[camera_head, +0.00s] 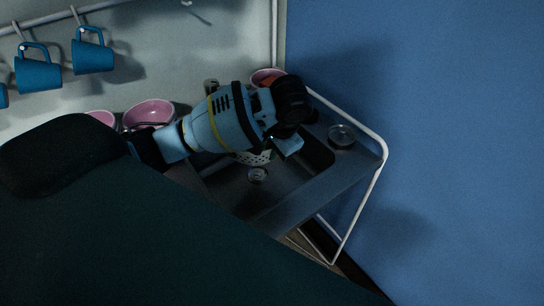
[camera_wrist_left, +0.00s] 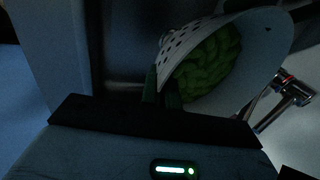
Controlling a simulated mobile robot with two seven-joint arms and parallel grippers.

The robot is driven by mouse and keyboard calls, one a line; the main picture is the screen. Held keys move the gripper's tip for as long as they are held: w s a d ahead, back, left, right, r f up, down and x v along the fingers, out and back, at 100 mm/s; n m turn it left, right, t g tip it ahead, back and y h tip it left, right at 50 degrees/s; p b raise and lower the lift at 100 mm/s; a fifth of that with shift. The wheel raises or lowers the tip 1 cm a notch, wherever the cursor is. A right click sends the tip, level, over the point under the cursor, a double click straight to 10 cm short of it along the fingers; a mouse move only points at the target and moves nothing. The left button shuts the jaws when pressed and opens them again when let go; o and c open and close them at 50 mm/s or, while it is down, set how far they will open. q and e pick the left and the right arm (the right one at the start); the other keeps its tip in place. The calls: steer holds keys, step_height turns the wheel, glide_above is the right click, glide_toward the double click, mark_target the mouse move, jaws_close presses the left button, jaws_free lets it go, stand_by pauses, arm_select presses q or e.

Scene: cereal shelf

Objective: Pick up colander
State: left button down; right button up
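The colander is white with round holes. In the head view a perforated part of it (camera_head: 252,158) shows in the sink, below my left arm, which hides the rest. In the left wrist view the colander (camera_wrist_left: 185,40) is tilted and holds green, pod-like food (camera_wrist_left: 212,62). My left gripper's dark fingers (camera_wrist_left: 161,92) are close together at the colander's near rim. The view is too dark to tell whether they close on the rim. In the head view my left gripper (camera_head: 286,146) is over the sink. My right gripper is not in view.
The metal sink (camera_head: 285,190) sits in a white-framed cart beside a blue wall (camera_head: 430,120). Pink bowls (camera_head: 150,113) stand behind, and another pink bowl (camera_head: 266,77) is at the back. A metal tap (camera_wrist_left: 290,90) is close right of the colander. Blue mugs (camera_head: 92,52) hang from a rail.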

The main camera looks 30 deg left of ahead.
arm_select(q)
steer(key=shift+r, duration=0.8)
steer(key=shift+r, duration=0.1)
